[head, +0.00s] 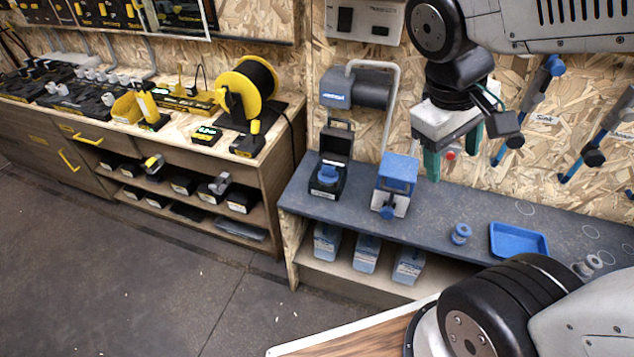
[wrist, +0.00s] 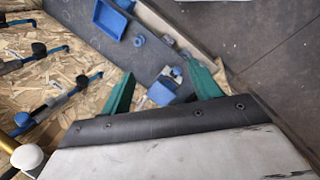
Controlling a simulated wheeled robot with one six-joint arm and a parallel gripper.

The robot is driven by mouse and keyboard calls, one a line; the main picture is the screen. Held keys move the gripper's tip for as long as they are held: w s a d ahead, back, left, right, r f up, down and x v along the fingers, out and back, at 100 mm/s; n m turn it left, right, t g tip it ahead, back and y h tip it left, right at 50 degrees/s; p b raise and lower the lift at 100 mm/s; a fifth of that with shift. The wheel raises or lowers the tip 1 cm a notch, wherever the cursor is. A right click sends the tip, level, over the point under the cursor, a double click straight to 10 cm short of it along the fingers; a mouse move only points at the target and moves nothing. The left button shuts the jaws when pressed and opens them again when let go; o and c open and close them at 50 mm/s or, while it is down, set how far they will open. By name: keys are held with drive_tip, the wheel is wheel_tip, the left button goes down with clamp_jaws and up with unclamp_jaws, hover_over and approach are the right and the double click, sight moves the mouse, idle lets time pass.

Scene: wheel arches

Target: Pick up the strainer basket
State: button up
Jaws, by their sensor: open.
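My gripper (head: 453,163) hangs in the air above the grey shelf, its two green fingers apart and nothing between them. In the wrist view my gripper (wrist: 161,72) is also open and empty. I cannot tell for sure which thing is the strainer basket. A small blue round piece (head: 460,234), which may be it, stands on the shelf below and apart from the fingers. It also shows in the wrist view (wrist: 140,41). A small grey round piece (head: 592,262) lies farther right, partly hidden by my arm.
A blue tray (head: 518,240) lies on the grey shelf (head: 435,215). A blue-topped box (head: 396,182) and an open black case (head: 330,165) stand at its left. Blue tools (head: 540,85) hang on the wall behind. A workbench (head: 180,140) stands left; the floor (head: 120,270) is clear.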

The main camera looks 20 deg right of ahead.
drive_tip(key=w+d+f+n+h, duration=0.2)
drive_tip(key=w+d+n+h, duration=0.1)
drive_tip(key=w, duration=0.2)
drive_tip(key=n+t+h, duration=0.5)
drive_tip(key=n+t, duration=0.4)
drive_tip(key=n, duration=0.9)
hover_over(328, 170)
drive_tip(key=s+d, duration=0.3)
drive_tip(key=s, duration=0.4)
wheel_tip(328, 170, down, 19)
drive_tip(key=w+a+f+n+t+y, duration=0.25)
drive_tip(key=a+f+n, duration=0.35)
drive_tip(key=f, duration=0.4)
drive_tip(key=shift+t+y, duration=0.25)
drive_tip(key=shift+y, duration=0.2)
drive_tip(key=x, duration=0.6)
drive_tip(key=shift+w+f, duration=0.25)
drive_tip(key=c, duration=1.1)
